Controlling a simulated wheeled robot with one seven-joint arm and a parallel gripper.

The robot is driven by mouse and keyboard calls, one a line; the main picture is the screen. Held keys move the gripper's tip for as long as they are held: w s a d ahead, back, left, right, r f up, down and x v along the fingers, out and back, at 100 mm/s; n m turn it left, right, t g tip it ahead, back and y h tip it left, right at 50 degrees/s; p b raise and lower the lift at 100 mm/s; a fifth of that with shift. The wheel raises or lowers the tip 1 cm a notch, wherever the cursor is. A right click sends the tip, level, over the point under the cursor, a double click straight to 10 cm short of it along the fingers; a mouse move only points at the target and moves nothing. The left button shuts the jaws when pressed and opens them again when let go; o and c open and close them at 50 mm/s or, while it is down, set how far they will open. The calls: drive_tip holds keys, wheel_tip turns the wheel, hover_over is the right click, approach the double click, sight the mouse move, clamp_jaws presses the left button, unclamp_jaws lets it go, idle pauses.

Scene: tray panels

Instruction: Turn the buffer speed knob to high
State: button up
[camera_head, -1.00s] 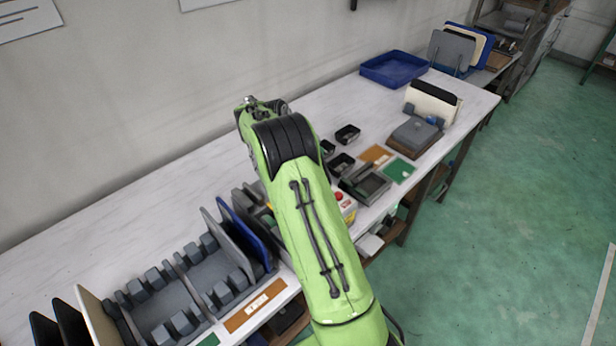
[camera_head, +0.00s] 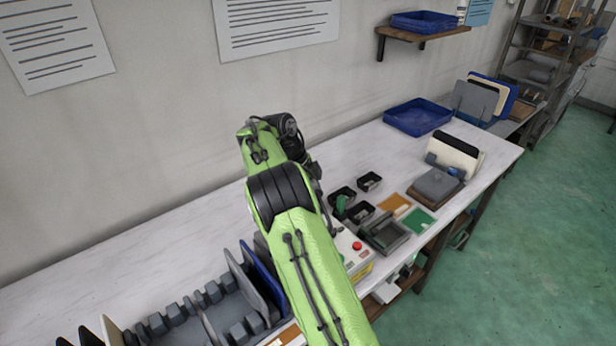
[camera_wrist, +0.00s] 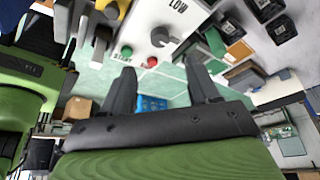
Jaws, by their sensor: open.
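The speed knob (camera_wrist: 163,38) is grey and sits on a pale control panel at the top of the wrist view, below a LOW label (camera_wrist: 178,6). Its exact pointing is hard to tell. A green button (camera_wrist: 127,52) and a red button (camera_wrist: 152,62) lie below it. My gripper (camera_wrist: 160,65) is open and empty, with its two dark fingers pointing toward the panel, apart from the knob. In the head view the control box (camera_head: 362,262) with its red button shows partly behind my green arm. The knob and my gripper are hidden there.
Black bins (camera_head: 369,181) and a grey tray (camera_head: 388,235) stand right of the control box. A rack of upright panels (camera_head: 262,283) is left of it. A blue tray (camera_head: 417,117) lies at the back right. The back left of the table (camera_head: 150,240) is clear.

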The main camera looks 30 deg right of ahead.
drive_tip(key=p+v, duration=0.1)
drive_tip(key=v, duration=0.4)
drive_tip(key=shift+p, duration=0.35)
drive_tip(key=s+a+r+n+t+y, duration=0.2)
drive_tip(key=s+a+r+n+t, duration=0.25)
drive_tip(key=s+r+n, duration=0.85)
drive_tip(key=s+a+f+n+t, duration=0.2)
drive_tip(key=s+a+n, duration=0.3)
drive_tip(key=s, duration=0.3)
drive_tip(key=s+a+f+n+t+y, duration=0.1)
drive_tip(key=s+a+f+n+t, duration=0.1)
drive_tip(key=s+a+n, duration=0.4)
drive_tip(key=shift+s+f+n+y, duration=0.15)
drive_tip(key=shift+s+n+y, duration=0.15)
drive_tip(key=shift+s+n, duration=0.7)
